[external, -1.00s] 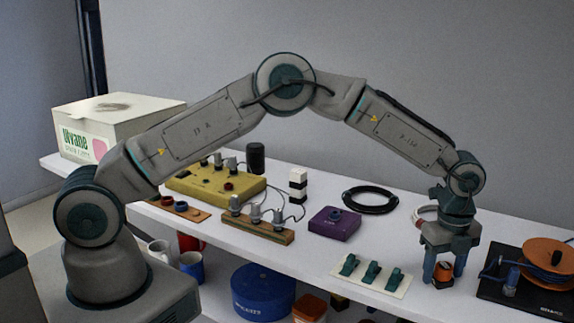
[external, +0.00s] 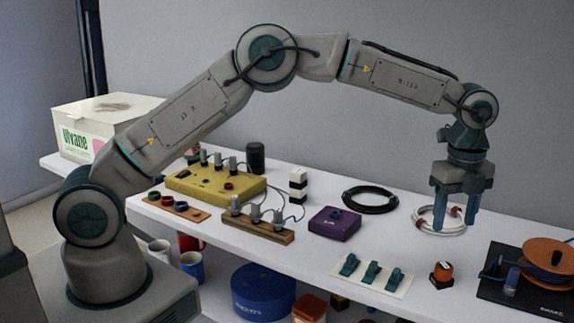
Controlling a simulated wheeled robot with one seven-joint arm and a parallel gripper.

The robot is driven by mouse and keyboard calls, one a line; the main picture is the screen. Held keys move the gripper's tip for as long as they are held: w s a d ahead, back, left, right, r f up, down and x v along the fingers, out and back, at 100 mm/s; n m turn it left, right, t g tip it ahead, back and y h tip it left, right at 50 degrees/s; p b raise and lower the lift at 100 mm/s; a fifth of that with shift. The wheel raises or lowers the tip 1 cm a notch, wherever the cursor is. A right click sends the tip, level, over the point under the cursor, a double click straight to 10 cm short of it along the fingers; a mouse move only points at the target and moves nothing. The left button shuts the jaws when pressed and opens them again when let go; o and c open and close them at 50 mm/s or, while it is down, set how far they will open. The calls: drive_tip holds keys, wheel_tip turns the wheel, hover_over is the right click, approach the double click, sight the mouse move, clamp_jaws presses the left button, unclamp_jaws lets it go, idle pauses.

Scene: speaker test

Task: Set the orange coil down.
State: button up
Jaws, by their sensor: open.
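The small orange coil (external: 443,268), with a dark lower part, stands on the white tabletop near its front edge, right of a pale board with green clips. Nothing touches it. My gripper (external: 456,225) is open and empty, pointing down above and behind the coil in the picture. A white cable loop (external: 429,231) shows behind and between its fingers, partly hidden by them.
A black mat (external: 494,292) with an orange reel (external: 550,252) of blue cable lies to the right. The board with green clips (external: 371,273) is left of the coil. A purple box (external: 334,224) and a black cable loop (external: 370,200) are farther left.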

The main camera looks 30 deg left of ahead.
drive_tip(key=w+a+r+n+t, duration=0.1)
drive_tip(key=w+a+r+n, duration=0.2)
drive_tip(key=a, duration=0.5)
drive_tip(key=a+r+n, duration=0.3)
drive_tip(key=a+r, duration=0.2)
drive_tip(key=a, duration=0.2)
drive_tip(key=s+a+r+n, duration=0.2)
drive_tip(key=a+n, duration=0.3)
drive_tip(key=a, duration=0.5)
drive_tip(key=s+a+r+n, duration=0.2)
drive_tip(key=a+n, duration=0.2)
drive_tip(key=a, duration=0.7)
drive_tip(key=s+a+f+n+t, duration=0.1)
drive_tip(key=s+a+f+n, duration=0.2)
drive_tip(key=s+a+n, duration=0.8)
drive_tip(key=s+a, duration=0.4)
drive_tip(key=shift+s+f+n+t, duration=0.15)
drive_tip(key=shift+s+n+t, duration=0.15)
drive_tip(key=shift+n, duration=0.1)
drive_tip(key=shift+w+p+v, duration=0.25)
drive_tip(key=shift+p+v, duration=0.75)
drive_tip(key=shift+v, duration=0.05)
